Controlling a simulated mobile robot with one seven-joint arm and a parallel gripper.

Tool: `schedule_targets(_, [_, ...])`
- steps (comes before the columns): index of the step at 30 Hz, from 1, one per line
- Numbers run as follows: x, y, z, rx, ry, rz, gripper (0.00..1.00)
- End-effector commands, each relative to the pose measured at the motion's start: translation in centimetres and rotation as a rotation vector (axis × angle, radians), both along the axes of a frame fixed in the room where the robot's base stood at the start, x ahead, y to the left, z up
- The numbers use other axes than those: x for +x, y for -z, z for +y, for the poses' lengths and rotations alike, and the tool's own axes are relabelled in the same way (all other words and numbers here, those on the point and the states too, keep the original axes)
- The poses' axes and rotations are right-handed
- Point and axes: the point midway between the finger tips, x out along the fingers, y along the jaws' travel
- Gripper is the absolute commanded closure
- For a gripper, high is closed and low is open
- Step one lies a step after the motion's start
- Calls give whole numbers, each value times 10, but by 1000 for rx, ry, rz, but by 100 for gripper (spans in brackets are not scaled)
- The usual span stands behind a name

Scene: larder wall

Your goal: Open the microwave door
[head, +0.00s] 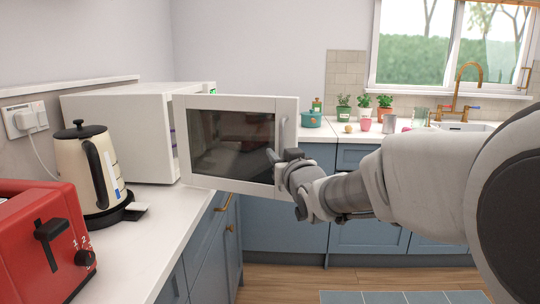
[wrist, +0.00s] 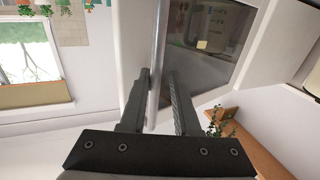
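The white microwave (head: 125,135) stands on the left counter, and its door (head: 232,184) is swung well out from the body, its dark window facing me. The upright bar handle (head: 284,132) is near the door's right edge. My gripper (head: 279,157) is at the lower part of that handle. In the wrist view the metal handle (wrist: 158,40) runs between the two fingers of my gripper (wrist: 158,74). The fingers are apart, with a gap showing beside the bar on the right finger's side. The microwave's inside is mostly hidden behind the door.
A cream kettle (head: 101,178) and a red toaster (head: 38,245) stand on the counter in front of the microwave. Potted plants (head: 364,105) and a teal pot (head: 312,121) are on the back counter.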

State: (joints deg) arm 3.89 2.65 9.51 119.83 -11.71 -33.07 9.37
Motion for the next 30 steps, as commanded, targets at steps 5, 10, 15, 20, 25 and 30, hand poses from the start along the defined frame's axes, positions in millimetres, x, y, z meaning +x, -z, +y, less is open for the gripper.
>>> schedule_targets(5, [0, 0, -2, 0, 3, 1, 72])
schedule_targets(10, [-1, 0, -3, 1, 5, 2, 72])
schedule_targets(15, [-16, -1, -6, -1, 6, 1, 72])
schedule_targets(20, [-45, -2, -12, -1, 6, 1, 72])
schedule_targets(25, [-79, -3, -19, -1, 6, 0, 72])
schedule_targets(30, [-111, -2, -25, 0, 5, -1, 72])
